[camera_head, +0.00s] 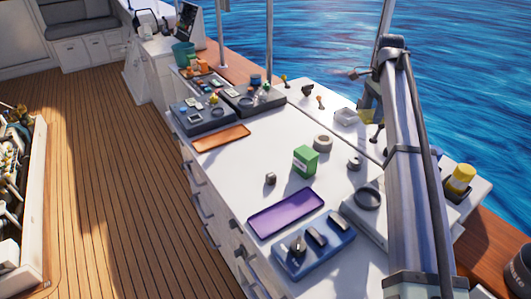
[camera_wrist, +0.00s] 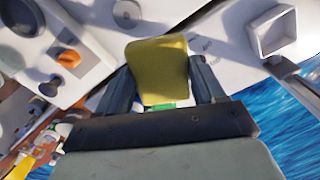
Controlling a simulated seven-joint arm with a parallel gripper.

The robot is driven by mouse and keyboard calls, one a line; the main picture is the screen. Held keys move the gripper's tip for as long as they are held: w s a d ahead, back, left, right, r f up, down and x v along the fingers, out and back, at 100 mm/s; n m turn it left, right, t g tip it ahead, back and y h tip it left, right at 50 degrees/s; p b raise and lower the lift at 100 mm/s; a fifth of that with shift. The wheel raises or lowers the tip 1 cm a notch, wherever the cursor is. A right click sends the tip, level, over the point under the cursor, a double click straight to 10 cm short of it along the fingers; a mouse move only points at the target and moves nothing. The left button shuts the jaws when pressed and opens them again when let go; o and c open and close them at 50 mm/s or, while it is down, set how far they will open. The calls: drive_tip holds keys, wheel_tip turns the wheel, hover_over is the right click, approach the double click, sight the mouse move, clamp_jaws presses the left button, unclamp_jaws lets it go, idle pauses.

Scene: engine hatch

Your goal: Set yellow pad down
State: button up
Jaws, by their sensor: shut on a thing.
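The yellow pad (camera_wrist: 158,68) is between the two fingers of my gripper (camera_wrist: 163,84) in the wrist view. My gripper is shut on it, and the pad sticks out past the fingertips, over a white surface. In the head view a small part of the yellow pad (camera_head: 366,117) shows below my gripper (camera_head: 370,106), near the water-side edge of the white counter (camera_head: 250,160). My arm partly hides this area. I cannot tell the exact height of the pad above the surface.
A white open box (camera_head: 346,116) is just left of my gripper. A green box (camera_head: 305,161), a tape-like ring (camera_head: 323,142), a purple tray (camera_head: 286,213), an orange tray (camera_head: 221,138) and a blue holder (camera_head: 314,246) are on the counter. Bare counter lies between the trays.

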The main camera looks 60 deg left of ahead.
drive_tip(key=s+a+n, duration=0.3)
drive_tip(key=s+a, duration=0.8)
drive_tip(key=s, duration=0.4)
drive_tip(key=s+a+n, duration=0.2)
drive_tip(key=s+a, duration=0.8)
drive_tip(key=s, duration=0.5)
drive_tip(key=shift+w+f, duration=0.15)
drive_tip(key=shift+f, duration=2.35)
drive_tip(key=shift+w+f, duration=0.15)
drive_tip(key=shift+f, duration=2.4)
drive_tip(key=shift+w+f, duration=0.15)
drive_tip(key=shift+f, duration=2.35)
drive_tip(key=shift+f, duration=0.1)
drive_tip(key=o, duration=1)
drive_tip(key=shift+o, duration=0.2)
wheel_tip(320, 180, up, 12)
